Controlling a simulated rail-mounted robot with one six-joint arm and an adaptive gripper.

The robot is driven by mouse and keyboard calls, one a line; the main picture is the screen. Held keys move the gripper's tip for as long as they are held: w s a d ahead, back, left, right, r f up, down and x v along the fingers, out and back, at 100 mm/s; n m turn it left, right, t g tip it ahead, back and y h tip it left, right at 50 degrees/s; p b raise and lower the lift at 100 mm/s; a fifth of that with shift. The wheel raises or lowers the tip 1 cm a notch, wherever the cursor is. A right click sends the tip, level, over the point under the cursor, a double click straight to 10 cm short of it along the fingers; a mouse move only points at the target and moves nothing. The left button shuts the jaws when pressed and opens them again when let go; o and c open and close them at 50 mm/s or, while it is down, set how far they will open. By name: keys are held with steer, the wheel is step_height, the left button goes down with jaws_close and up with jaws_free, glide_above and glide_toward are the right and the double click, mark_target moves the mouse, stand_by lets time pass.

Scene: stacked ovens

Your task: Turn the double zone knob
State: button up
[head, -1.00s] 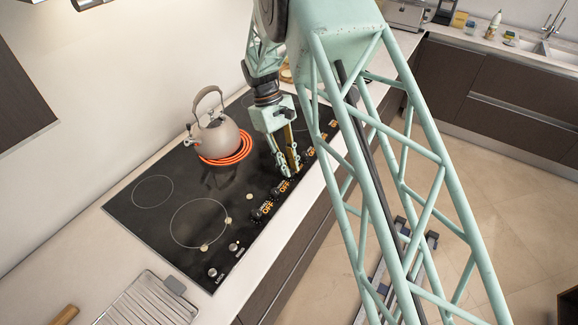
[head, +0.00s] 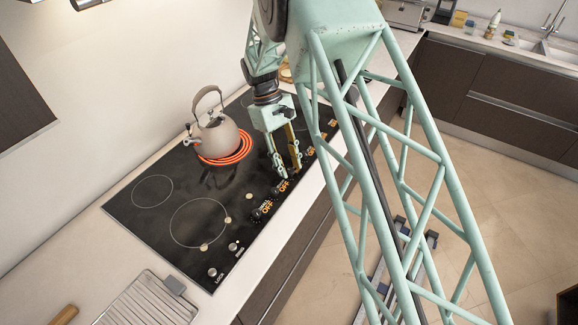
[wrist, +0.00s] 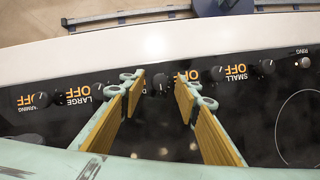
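A row of black knobs runs along the front edge of the black cooktop (head: 150,215). In the wrist view, one dark knob (wrist: 160,83) shows in the gap between my fingertips. An orange OFF (wrist: 187,76) is beside it, and the rest of its label is hidden by a finger, so I cannot read whether it is the double zone knob. My gripper (wrist: 163,88) is open, its fingers on either side of this knob with gaps visible. In the head view my gripper (head: 290,171) points down at the knob row, and the fingers hide the knob there.
The LARGE knob (wrist: 99,90) and the SMALL knob (wrist: 217,73) flank the middle knob closely. A kettle (head: 215,137) stands on a glowing red burner (head: 238,154) behind my gripper. A wire rack (head: 145,300) lies on the counter at the near left.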

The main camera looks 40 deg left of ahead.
steer(key=v, duration=0.7)
steer(key=shift+r, duration=0.1)
stand_by(0.5)
